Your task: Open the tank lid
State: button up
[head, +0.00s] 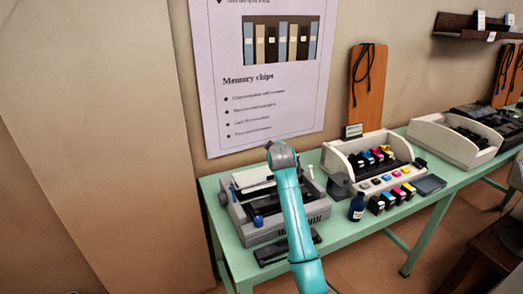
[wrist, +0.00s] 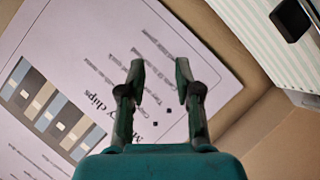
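No tank lid can be made out for certain. A grey printer (head: 290,212) stands at the left end of the green table, with a dark open middle and small blue parts at its front; my arm covers part of it. A pale machine (head: 338,160) to its right holds several coloured cartridges (head: 377,155). My gripper (wrist: 158,75) shows in the wrist view with its two fingers apart and nothing between them. Behind it is the wall poster (wrist: 85,60). In the head view my gripper cannot be made out.
A dark blue bottle (head: 356,208) and loose cartridges (head: 390,200) stand near the front edge of the green table (head: 245,262). A flat dark object (head: 285,250) lies before the printer. A wooden board (head: 367,90) with a cable hangs behind. More equipment stands right.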

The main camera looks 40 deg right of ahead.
jog(key=shift+w+a+r+m+t, duration=0.15)
jog(key=shift+a+r+m+t, duration=0.1)
jog(key=shift+a, duration=0.35)
jog(key=shift+w+a+r+m+t, duration=0.1)
jog(key=shift+a+r+m+t, duration=0.15)
jog(key=shift+a, duration=0.35)
jog(key=shift+w+a+r+m+t, duration=0.15)
jog(key=shift+a+t, duration=0.15)
jog(key=shift+a, duration=0.3)
jog(key=shift+d, duration=0.1)
